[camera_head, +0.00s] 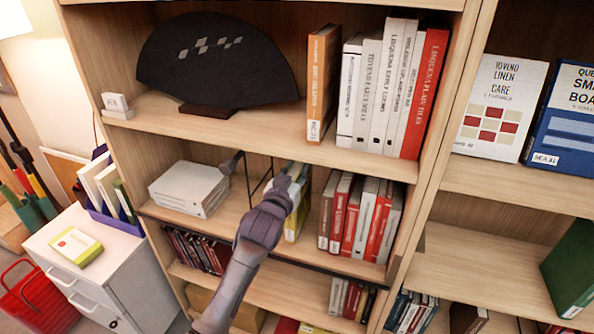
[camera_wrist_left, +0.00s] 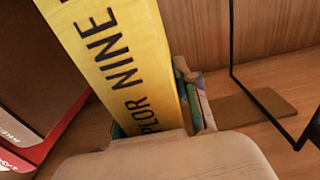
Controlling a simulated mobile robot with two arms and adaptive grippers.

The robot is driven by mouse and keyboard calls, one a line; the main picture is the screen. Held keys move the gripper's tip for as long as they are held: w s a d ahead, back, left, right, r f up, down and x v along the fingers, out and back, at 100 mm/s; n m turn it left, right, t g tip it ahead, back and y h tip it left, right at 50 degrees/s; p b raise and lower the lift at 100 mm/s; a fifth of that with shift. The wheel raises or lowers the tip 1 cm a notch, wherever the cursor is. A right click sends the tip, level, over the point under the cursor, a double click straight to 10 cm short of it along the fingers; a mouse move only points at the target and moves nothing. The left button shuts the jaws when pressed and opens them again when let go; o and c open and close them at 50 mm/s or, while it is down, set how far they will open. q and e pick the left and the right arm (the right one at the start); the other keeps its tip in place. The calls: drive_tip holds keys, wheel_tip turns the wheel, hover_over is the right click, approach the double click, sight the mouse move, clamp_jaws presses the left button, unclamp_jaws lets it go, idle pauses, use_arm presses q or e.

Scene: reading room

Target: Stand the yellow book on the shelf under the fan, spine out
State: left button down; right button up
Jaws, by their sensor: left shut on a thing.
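The black fan (camera_head: 210,62) stands on the shelf above. The yellow book (camera_head: 296,217) is on the shelf under it (camera_head: 318,253), between a thin black wire bookend and a row of red and white books. My left gripper (camera_head: 284,186) reaches in from the front and is shut on the book, hiding part of it. In the left wrist view the yellow face of the book (camera_wrist_left: 112,62) with dark lettering points toward the camera, and the gripper (camera_wrist_left: 165,150) covers its lower end. I cannot tell whether its bottom touches the shelf. My right gripper is not in view.
A stack of white books (camera_head: 188,190) lies left of the wire bookend (camera_head: 262,177), which also shows in the left wrist view (camera_wrist_left: 262,100). Red and white books (camera_head: 352,220) stand to the right. A white drawer cabinet (camera_head: 125,275) is at the left.

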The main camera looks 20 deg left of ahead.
use_arm(q)
drive_tip(key=shift+r, duration=0.15)
drive_tip(key=c, duration=1.3)
unclamp_jaws()
drive_tip(key=shift+f, duration=0.25)
drive_tip(key=o, duration=0.5)
drive_tip(key=shift+c, duration=0.2)
drive_tip(key=shift+s+r, duration=0.15)
drive_tip(key=shift+r, duration=0.05)
drive_tip(key=s, duration=1.1)
drive_tip(key=shift+s+a, duration=0.2)
drive_tip(key=shift+s, duration=0.2)
drive_tip(key=shift+f, duration=0.1)
